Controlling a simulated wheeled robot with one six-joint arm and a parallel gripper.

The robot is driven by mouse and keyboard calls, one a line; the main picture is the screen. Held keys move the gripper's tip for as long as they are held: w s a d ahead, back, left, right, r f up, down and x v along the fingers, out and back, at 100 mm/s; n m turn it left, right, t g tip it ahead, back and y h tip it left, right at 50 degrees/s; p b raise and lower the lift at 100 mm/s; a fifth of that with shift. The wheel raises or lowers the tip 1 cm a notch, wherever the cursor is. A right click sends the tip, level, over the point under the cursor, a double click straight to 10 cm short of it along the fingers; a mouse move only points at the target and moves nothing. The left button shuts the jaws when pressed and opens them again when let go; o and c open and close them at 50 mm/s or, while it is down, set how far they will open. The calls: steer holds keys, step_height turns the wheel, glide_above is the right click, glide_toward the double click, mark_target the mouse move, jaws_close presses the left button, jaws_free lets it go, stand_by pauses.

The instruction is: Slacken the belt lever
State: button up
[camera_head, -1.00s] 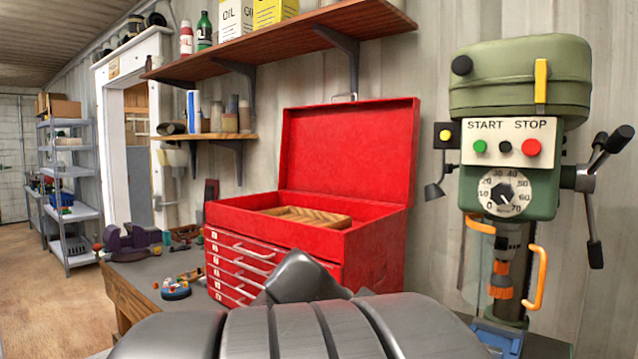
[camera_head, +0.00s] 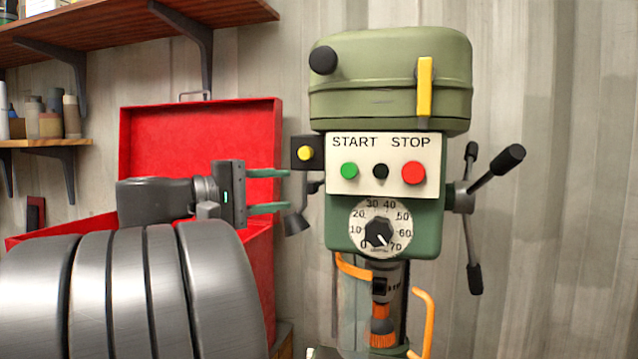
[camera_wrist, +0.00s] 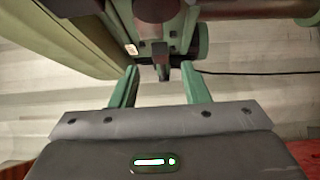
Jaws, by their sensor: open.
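The green drill press (camera_head: 388,82) stands right of centre in the head view. A yellow lever (camera_head: 425,90) hangs upright on the front of its belt cover, near the right side; I take it as the belt lever. My gripper (camera_head: 288,191) is left of the drill press, with its two green fingers open, apart and level, pointing right towards the machine. It is lower than the yellow lever and well to its left. In the wrist view the open fingers (camera_wrist: 158,72) have nothing held between them. The yellow lever cannot be made out there.
A START/STOP panel (camera_head: 381,172), a dial (camera_head: 380,228) and a box with a yellow button (camera_head: 305,153) are on the drill press. Black-tipped feed handles (camera_head: 495,165) stick out right. A red toolbox (camera_head: 200,150) stands behind my arm.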

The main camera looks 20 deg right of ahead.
mark_target(318, 187)
steer(key=d, duration=0.3)
steer(key=d+p, duration=0.1)
steer(key=d, duration=0.2)
steer(key=w+d+p, duration=0.1)
steer(key=d, duration=0.2)
steer(key=shift+w, duration=0.1)
jaws_close()
